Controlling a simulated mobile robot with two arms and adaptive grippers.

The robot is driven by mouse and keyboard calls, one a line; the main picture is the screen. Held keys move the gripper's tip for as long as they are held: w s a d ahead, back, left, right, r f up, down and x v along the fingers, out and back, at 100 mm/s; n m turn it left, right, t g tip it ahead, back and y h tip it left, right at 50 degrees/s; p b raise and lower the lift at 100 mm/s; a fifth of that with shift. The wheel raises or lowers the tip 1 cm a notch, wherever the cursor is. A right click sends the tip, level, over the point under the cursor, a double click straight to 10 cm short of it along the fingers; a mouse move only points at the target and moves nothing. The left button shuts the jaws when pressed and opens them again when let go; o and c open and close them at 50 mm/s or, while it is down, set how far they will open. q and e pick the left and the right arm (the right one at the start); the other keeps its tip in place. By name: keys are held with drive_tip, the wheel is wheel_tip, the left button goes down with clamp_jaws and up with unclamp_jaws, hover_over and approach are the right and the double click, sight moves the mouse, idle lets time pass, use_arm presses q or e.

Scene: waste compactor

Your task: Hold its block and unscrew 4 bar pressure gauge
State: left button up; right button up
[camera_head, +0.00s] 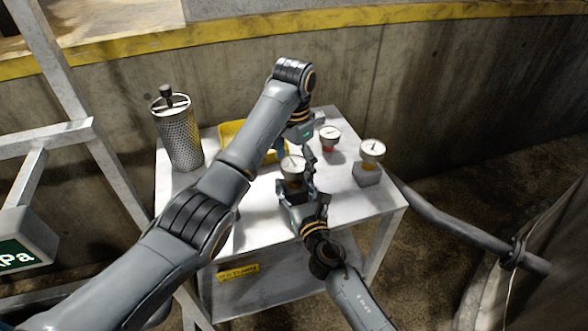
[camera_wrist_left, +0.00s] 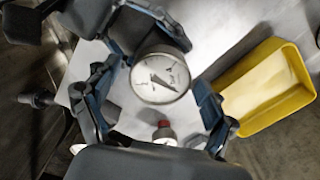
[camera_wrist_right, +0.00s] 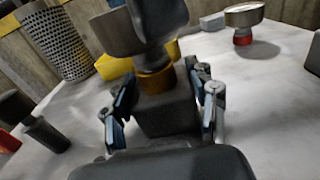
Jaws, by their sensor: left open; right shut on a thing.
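A round white-faced pressure gauge (camera_head: 292,166) stands over the table; its dial (camera_wrist_left: 160,78) shows large in the left wrist view, but I cannot read its range. In the right wrist view it has a brass-orange collar (camera_wrist_right: 155,81) and sits on a dark grey block (camera_wrist_right: 168,116). My right gripper (camera_head: 297,197) is shut on this block, one finger on each side. My left gripper (camera_head: 298,152) is open above, its fingers on either side of the gauge (camera_wrist_left: 155,103). Part of the left gripper hides some of the gauge in the right wrist view.
A red-based gauge (camera_head: 330,137) and another gauge (camera_head: 372,149) on a grey block (camera_head: 367,174) stand to the right. A yellow tray (camera_head: 232,131) and a perforated metal cylinder (camera_head: 180,138) stand at the back left. The table's front right (camera_head: 360,203) is clear. A concrete wall is behind.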

use_arm(q)
drive_tip(key=m, duration=0.5)
drive_tip(key=shift+m, duration=0.3)
drive_tip(key=m, duration=0.5)
drive_tip(key=shift+c, duration=0.4)
drive_tip(key=c, duration=1.2)
drive_tip(key=n, duration=0.4)
drive_tip(key=shift+n, duration=0.6)
drive_tip(key=n, duration=0.2)
drive_tip(key=shift+n, duration=0.4)
